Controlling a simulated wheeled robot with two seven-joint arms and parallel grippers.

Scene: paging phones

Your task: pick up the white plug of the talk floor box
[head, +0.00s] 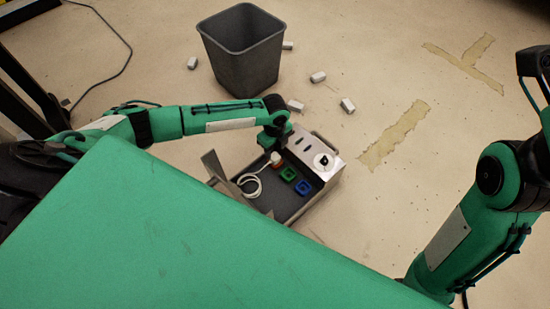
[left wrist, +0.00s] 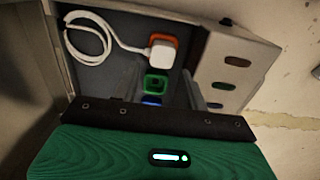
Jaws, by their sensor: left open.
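The floor box (head: 296,213) is an open grey tray with a light panel on the floor, below the head view's centre. The white plug (left wrist: 159,49) sits on an orange socket inside, its white cable (left wrist: 91,50) coiled beside it. The plug also shows in the head view (head: 276,157). Green (left wrist: 155,84) and blue sockets (left wrist: 151,100) are in line with it. My left gripper (left wrist: 160,77) is open and empty. Its fingers point into the box, either side of the green socket, apart from the plug. My right gripper is not in view.
The panel (left wrist: 242,63) with dark slots rises beside the sockets, close to my left gripper. A dark bin (head: 243,55) and several small white blocks (head: 318,77) stand on the floor beyond. A cable (head: 125,50) lies at upper left. The floor right of the box is mostly clear.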

